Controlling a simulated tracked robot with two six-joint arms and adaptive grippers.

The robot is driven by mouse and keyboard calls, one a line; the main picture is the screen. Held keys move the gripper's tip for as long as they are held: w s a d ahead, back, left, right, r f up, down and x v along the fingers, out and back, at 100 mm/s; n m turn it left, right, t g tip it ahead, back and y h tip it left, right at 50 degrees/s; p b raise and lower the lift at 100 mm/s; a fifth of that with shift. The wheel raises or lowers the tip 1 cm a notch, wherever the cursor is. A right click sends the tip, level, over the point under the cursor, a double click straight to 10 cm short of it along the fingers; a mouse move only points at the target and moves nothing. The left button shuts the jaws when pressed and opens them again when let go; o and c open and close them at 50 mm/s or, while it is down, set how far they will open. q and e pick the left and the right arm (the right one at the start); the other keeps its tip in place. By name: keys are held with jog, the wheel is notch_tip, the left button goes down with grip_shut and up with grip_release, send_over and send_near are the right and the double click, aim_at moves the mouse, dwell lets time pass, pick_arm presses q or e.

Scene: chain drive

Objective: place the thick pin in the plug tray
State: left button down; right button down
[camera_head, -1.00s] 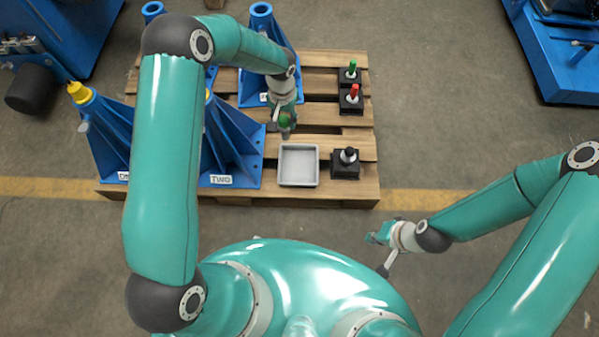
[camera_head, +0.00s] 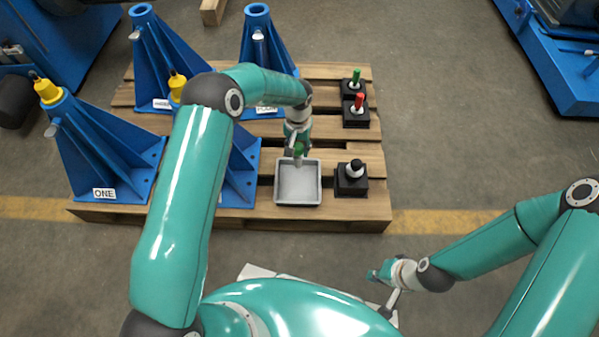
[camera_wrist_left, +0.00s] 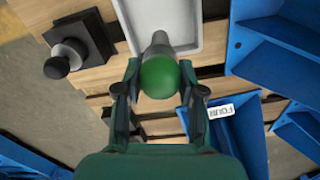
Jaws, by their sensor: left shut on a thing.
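A pin with a round green head (camera_wrist_left: 159,76) and a grey shank (camera_wrist_left: 158,42) is held by its head in my left gripper (camera_wrist_left: 160,82), which is shut on it. In the head view the green head (camera_head: 299,150) shows at the far edge of the light grey, square plug tray (camera_head: 298,186). In the left wrist view the shank overlaps the inside of the tray (camera_wrist_left: 190,18); whether it touches the floor of it is unclear. The tray looks empty otherwise. My right gripper (camera_head: 382,273) is off the pallet at lower right, its fingers too small to judge.
The wooden pallet (camera_head: 335,211) carries black blocks with a black-headed pin (camera_head: 355,168), a red one (camera_head: 358,102) and a green one (camera_head: 356,76) right of the tray. Several blue stands, including the one labelled ONE (camera_head: 100,150), fill the left and back.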

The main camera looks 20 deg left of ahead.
aim_at(298, 162)
pick_arm(q)
notch_tip(298, 162, down, 8)
jog(key=shift+f+b, duration=0.2)
jog(key=shift+b, duration=0.8)
jog(key=shift+f+b, duration=0.6)
jog(key=shift+f, duration=1.35)
jog(key=shift+f, duration=0.15)
jog(key=c, duration=0.7)
grip_release()
